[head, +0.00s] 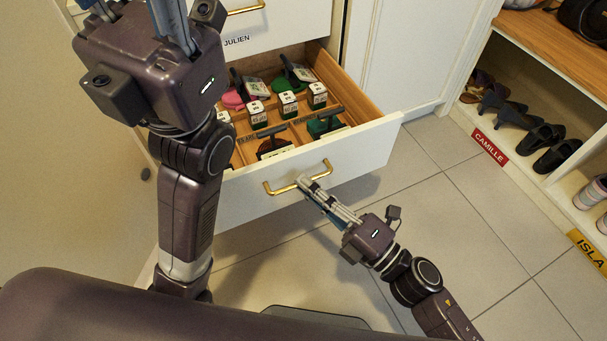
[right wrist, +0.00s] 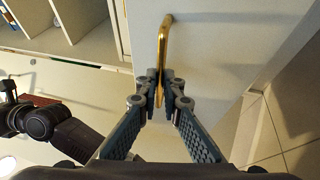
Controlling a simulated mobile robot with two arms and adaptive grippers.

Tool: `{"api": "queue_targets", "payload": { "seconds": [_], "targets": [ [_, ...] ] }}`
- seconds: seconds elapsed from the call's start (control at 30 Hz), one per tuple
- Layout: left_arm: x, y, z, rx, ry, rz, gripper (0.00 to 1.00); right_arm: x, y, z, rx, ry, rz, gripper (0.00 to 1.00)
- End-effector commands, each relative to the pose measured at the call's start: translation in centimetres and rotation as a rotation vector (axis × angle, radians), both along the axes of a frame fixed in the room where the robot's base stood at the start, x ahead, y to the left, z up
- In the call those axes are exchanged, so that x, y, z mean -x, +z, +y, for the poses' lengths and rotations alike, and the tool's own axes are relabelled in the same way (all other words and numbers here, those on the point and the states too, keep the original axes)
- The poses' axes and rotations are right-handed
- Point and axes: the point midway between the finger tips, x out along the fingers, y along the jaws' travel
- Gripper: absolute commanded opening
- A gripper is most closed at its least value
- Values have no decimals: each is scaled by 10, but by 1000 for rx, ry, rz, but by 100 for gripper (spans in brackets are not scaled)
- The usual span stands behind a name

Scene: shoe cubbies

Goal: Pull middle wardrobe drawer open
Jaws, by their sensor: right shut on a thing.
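The white wardrobe drawer (head: 240,197) stands pulled out below a closed drawer front labelled JULIEN (head: 270,28). Its gold bar handle (head: 283,189) is on the front face; the handle also shows in the right wrist view (right wrist: 163,42). My right gripper (head: 305,184) is shut on this handle near its middle, and its fingers close around the bar in the right wrist view (right wrist: 157,88). My left gripper (head: 172,20) is raised at the upper left of the head view, apart from the drawer; its fingertips are cut off by the top edge.
The drawer holds brushes, small labelled boxes (head: 288,104) and a green item (head: 325,126) between wooden dividers. A shoe shelf (head: 565,55) with a red CAMILLE label (head: 490,147) stands at right. Tiled floor (head: 440,205) is clear between them.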

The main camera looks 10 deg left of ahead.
Motion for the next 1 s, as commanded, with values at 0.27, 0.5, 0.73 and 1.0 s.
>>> {"api": "queue_targets", "payload": {
  "seconds": [0.27, 0.5, 0.73, 1.0],
  "targets": [
    [0, -1, 0, 1, -1, 1, 40, 2, -1, -2, 1, 0, 1, 0],
    [-1, -1, 0, -1, -1, 2, 40, 2, -1, -2, 1, -1, 1, 13],
    [-1, 0, 0, -1, -1, 3, 40, 2, 0, -1, 1, 0, 1, 24],
    [0, 0, 0, -1, 1, 1, 40, 6, -2, -8, 1, -1, 2, 24]
  ]
}}
